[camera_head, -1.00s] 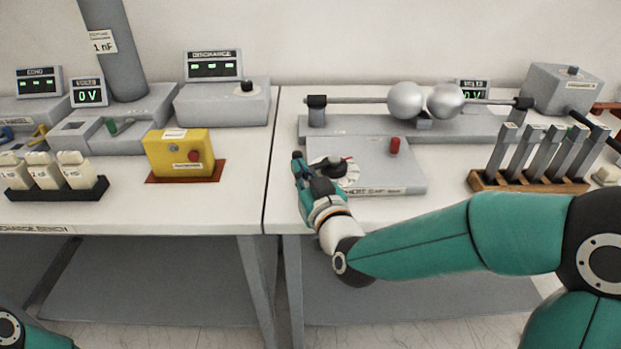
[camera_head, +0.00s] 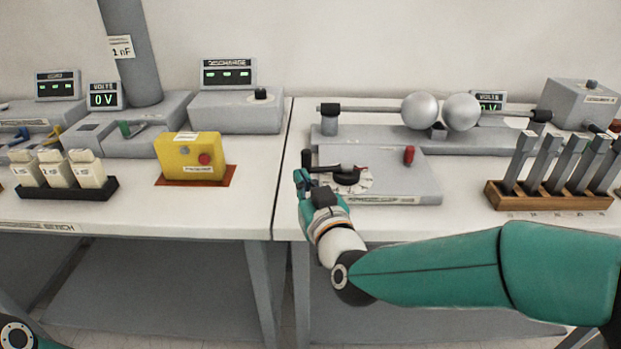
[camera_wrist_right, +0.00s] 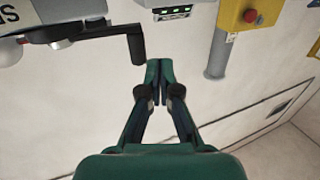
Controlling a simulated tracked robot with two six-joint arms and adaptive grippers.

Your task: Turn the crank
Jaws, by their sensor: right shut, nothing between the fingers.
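The black crank (camera_head: 330,168) sits over a white dial on a low grey box (camera_head: 385,180) at the right bench. Its arm points left, and its black handle (camera_head: 306,158) stands up past the box's left edge. My right gripper (camera_head: 301,180) is shut and empty, just in front of the handle. In the right wrist view, the shut fingertips (camera_wrist_right: 158,66) lie close beside the end of the black crank handle (camera_wrist_right: 137,46), with a small gap in the picture. The depth between them is hard to tell. My left gripper is out of view.
Behind the box stands a spark gap with two metal spheres (camera_head: 440,112). A wooden rack (camera_head: 545,197) of upright grey pieces is to the right. A yellow box (camera_head: 190,157) stands on the left bench. Bare white tabletop lies left of the crank box.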

